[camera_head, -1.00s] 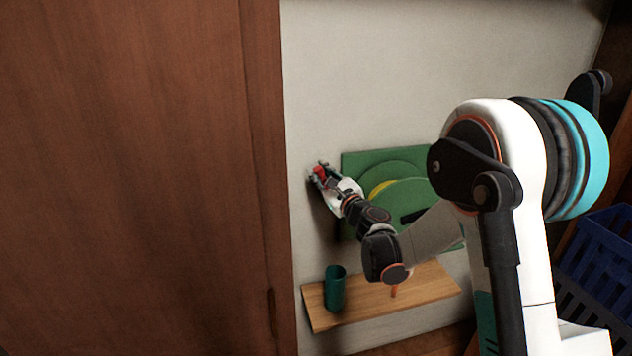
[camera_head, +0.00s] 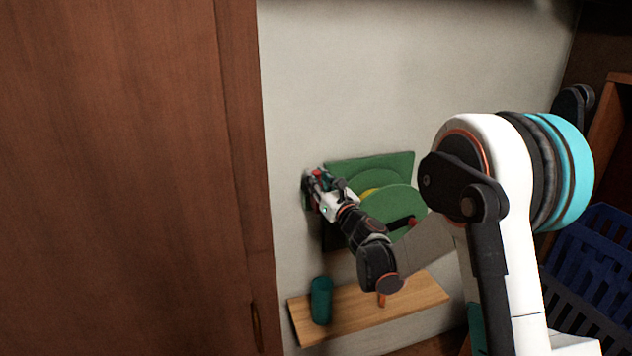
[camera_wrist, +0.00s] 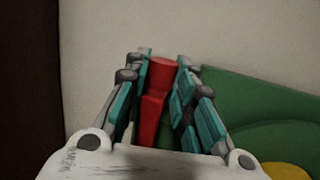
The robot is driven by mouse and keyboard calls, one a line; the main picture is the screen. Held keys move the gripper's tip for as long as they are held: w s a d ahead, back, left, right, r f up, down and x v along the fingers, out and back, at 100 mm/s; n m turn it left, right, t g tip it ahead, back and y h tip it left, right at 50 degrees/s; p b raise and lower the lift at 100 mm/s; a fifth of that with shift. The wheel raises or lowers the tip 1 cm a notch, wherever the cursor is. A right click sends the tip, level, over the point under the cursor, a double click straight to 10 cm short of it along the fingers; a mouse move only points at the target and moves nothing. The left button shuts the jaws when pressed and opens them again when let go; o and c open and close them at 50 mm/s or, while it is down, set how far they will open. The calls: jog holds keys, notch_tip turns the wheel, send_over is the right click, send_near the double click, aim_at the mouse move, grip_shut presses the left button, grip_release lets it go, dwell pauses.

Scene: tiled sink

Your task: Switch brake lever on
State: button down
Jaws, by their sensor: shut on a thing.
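The red brake lever (camera_wrist: 153,105) stands between my gripper's fingers in the wrist view. My gripper (camera_wrist: 165,85) is shut on it, with teal finger pads on both sides. In the head view my gripper (camera_head: 316,182) is at the wall, left of a green panel (camera_head: 398,163) with a round green disc (camera_head: 392,207) and a bit of yellow. A small spot of red shows at the fingers there. The lever's base is mostly hidden by the fingers and the wrist.
A wooden shelf (camera_head: 412,298) sits below on the wall and carries a teal cup (camera_head: 321,299). A brown wooden door (camera_head: 110,180) fills the left side. Blue crates (camera_head: 598,250) stand at the lower right. The wall above the panel is clear.

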jog(key=c, duration=1.4)
grip_release()
jog(key=shift+o, duration=0.2)
jog(key=v, duration=1.2)
jog(key=shift+f, duration=0.1)
